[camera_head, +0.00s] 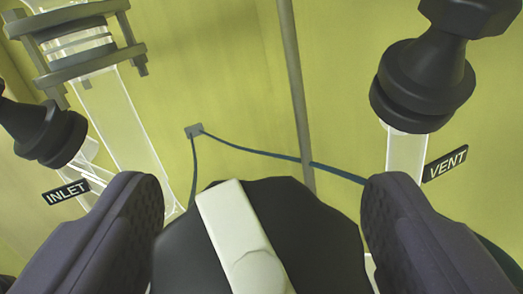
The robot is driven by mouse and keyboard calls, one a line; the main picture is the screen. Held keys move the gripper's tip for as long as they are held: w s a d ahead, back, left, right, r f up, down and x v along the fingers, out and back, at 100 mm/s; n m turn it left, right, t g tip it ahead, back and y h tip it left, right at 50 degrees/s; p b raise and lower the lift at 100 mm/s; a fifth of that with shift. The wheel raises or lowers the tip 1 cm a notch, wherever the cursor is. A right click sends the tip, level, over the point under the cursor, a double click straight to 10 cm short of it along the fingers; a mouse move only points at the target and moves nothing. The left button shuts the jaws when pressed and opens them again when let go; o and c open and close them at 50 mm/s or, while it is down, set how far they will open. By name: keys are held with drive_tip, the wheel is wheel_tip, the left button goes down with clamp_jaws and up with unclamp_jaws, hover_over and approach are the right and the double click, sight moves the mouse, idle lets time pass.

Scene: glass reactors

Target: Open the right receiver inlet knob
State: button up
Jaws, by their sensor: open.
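A black knob (42,130) is at the left edge, partly cut off, beside a small dark plate reading INLET (66,192). It sits on a clear glass branch. Nothing in view tells whether this is the right receiver. My gripper (262,200) has its two dark padded fingers spread wide at the lower left and lower right. The left finger is to the right of and below the INLET knob in the picture, apart from it. A dark rounded body with a pale bar (240,235) shows between the fingers; I cannot tell what it is.
A black knob (424,80) on a glass tube is at the upper right, beside a VENT plate (445,163). A clamped glass tube (115,110) runs down the left. A grey rod (295,80) and a blue cable (250,150) lie behind, before a yellow-green panel.

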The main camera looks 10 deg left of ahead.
drive_tip(key=shift+w, duration=0.55)
drive_tip(key=c, duration=1)
drive_tip(key=shift+o, duration=0.2)
drive_tip(key=shift+n+y, duration=0.4)
drive_tip(key=n+y, duration=0.5)
drive_tip(key=shift+s+a+n+g+y, duration=0.1)
drive_tip(key=shift+a+n+g+y, duration=0.1)
drive_tip(key=shift+n+g+y, duration=0.2)
drive_tip(key=n+g+y, duration=0.1)
drive_tip(key=n+y, duration=0.1)
drive_tip(key=n+g+y+p, duration=0.1)
drive_tip(key=n+g+y, duration=0.1)
drive_tip(key=n, duration=0.1)
drive_tip(key=n+g+y+p, duration=0.1)
drive_tip(key=n+y, duration=0.1)
drive_tip(key=shift+s+a+n+g, duration=0.15)
drive_tip(key=shift+a+n+g, duration=0.15)
drive_tip(key=shift+n, duration=0.1)
drive_tip(key=shift+y, duration=0.4)
